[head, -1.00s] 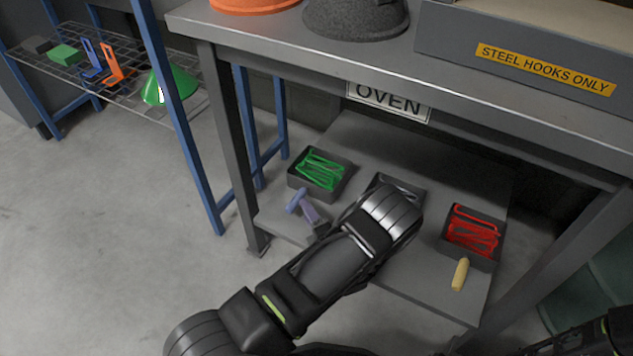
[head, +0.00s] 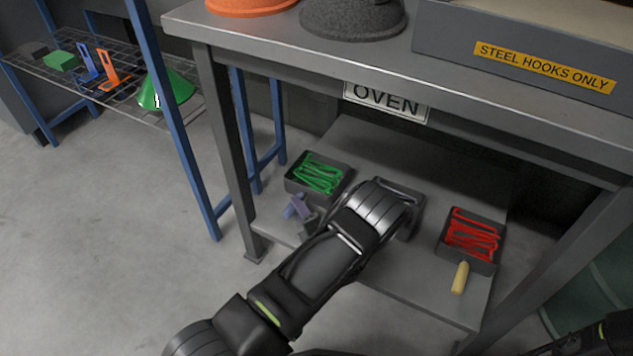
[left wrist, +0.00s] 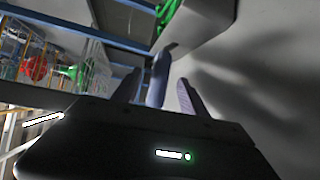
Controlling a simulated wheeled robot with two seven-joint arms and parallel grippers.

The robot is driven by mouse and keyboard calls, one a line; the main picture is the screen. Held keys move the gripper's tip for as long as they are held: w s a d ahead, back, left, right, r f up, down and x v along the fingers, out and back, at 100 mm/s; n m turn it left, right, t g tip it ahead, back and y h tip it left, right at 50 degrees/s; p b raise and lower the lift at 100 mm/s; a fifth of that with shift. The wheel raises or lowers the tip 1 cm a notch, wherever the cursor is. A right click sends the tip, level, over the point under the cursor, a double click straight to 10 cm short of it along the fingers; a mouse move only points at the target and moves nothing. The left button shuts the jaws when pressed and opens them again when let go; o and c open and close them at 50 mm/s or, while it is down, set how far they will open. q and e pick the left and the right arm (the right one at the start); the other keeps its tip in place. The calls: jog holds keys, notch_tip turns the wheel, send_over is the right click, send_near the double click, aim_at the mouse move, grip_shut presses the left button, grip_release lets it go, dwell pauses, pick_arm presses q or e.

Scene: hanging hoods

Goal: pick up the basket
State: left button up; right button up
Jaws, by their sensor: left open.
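Nothing here plainly looks like a basket; the nearest in form are small dark open bins on the lower shelf. One bin (head: 291,187) holds green hooks, a middle bin (head: 414,221) is partly covered by my arm, and a right bin (head: 480,266) holds red hooks. A small purple object (head: 297,207) lies in front of the green-hook bin. My left gripper (head: 307,226) is beside it, mostly hidden behind my arm. In the left wrist view, the open fingers (left wrist: 157,92) stand either side of the purple object (left wrist: 158,72); contact is unclear. My right gripper is not visible.
A pale yellow piece (head: 460,278) lies before the red-hook bin. The grey table (head: 300,50) overhangs the lower shelf, with an OVEN sign (head: 387,101) under its edge. Blue posts (head: 180,130) and a wire rack (head: 100,88) with a green cone (head: 165,88) stand left.

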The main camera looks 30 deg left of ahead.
aim_at(308, 191)
pick_arm(q)
jog(key=b+x, duration=0.1)
jog(key=x, duration=0.3)
dwell(0.5)
grip_shut()
dwell(0.4)
dwell(0.8)
